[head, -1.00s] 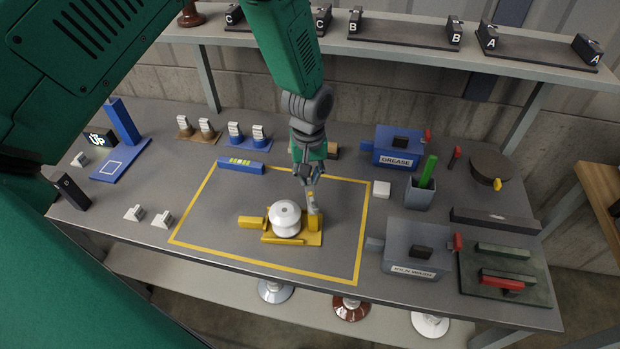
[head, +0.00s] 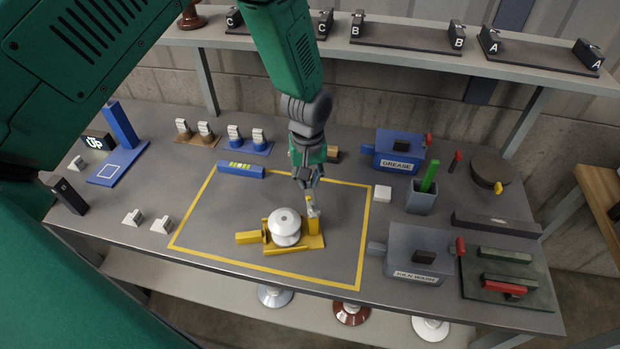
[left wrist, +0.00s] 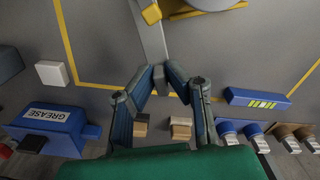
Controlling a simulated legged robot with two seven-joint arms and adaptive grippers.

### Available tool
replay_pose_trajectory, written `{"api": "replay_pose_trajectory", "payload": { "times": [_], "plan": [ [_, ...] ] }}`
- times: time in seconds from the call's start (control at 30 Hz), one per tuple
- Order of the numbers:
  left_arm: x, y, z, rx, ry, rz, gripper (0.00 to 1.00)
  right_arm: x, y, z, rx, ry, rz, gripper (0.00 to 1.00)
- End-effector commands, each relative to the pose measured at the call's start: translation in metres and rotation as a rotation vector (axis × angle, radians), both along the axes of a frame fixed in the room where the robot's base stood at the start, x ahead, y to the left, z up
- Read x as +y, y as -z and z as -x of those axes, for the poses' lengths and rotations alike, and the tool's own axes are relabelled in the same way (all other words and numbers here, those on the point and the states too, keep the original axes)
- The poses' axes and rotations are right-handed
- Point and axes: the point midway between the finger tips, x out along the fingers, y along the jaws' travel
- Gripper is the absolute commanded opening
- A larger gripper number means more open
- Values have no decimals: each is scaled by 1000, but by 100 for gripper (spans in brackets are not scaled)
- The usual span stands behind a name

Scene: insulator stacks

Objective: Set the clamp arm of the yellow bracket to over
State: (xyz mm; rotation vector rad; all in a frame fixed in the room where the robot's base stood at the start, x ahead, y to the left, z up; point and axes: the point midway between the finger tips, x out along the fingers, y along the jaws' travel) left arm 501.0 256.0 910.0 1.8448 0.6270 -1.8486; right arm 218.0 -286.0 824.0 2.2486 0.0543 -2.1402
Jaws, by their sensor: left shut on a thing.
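The yellow bracket (head: 295,246) lies inside the yellow-outlined rectangle on the table. A white round insulator (head: 285,224) sits on it. A yellow block (head: 247,238) sticks out at its left end and a yellow post (head: 313,226) stands at its right end. My left gripper (head: 310,199) is above the post, shut on the clamp arm, a slim grey bar. In the left wrist view the clamp arm (left wrist: 150,38) runs from between my fingertips (left wrist: 164,80) up to a yellow part of the bracket (left wrist: 152,13). My right gripper is not in view.
The grease box (head: 399,150), kiln wash box (head: 416,252) and green-handled cup (head: 422,194) stand to the right. A blue level (head: 241,169) lies behind the bracket. A small white block (head: 382,193) is beside the outline. The outlined area around the bracket is mostly clear.

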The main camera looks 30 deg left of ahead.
Motion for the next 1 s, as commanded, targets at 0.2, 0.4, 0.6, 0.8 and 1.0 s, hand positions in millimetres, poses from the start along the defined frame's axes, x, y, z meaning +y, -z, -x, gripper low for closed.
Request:
{"api": "replay_pose_trajectory", "payload": {
  "times": [0.2, 0.4, 0.6, 0.8, 1.0],
  "plan": [
    [2, 1, 1, 2, 1, -3, 0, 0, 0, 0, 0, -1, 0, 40],
    [1, 0, 0, 1, 1, -5, 31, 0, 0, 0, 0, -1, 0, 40],
    [0, -1, 0, -1, 1, -4, 31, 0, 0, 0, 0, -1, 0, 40],
    [0, -20, -1, -3, 0, -4, 31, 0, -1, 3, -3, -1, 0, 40],
    [1, -62, -2, -4, 0, -4, 31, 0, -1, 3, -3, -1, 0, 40]
  ]
}}
